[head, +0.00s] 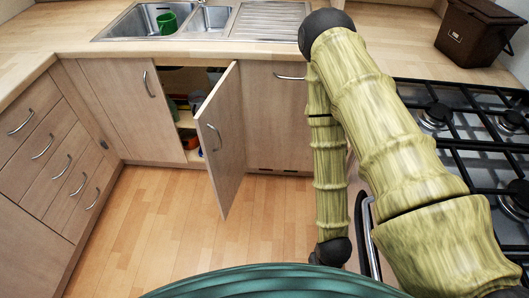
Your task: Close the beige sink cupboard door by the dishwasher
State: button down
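The beige sink cupboard door (228,145) stands wide open below the sink. It swings out toward me, with its curved metal handle (215,137) on the face turned to the left. The opening to its left shows shelves with several small items, partly hidden by the door. To the right of the door is a beige front panel (275,115) with a horizontal handle, which may be the dishwasher. My arm rises at the right and bends down to a black wrist joint (333,251) low in the picture. My gripper does not show.
A closed cupboard door (118,100) and a drawer stack (58,165) are at the left. A gas hob (470,160) is at the right, with a brown caddy (475,35) behind. The wooden floor (160,215) before the open door is clear.

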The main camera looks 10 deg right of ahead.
aim_at(219, 125)
jog(key=z, duration=0.05)
jog(key=i, duration=0.95)
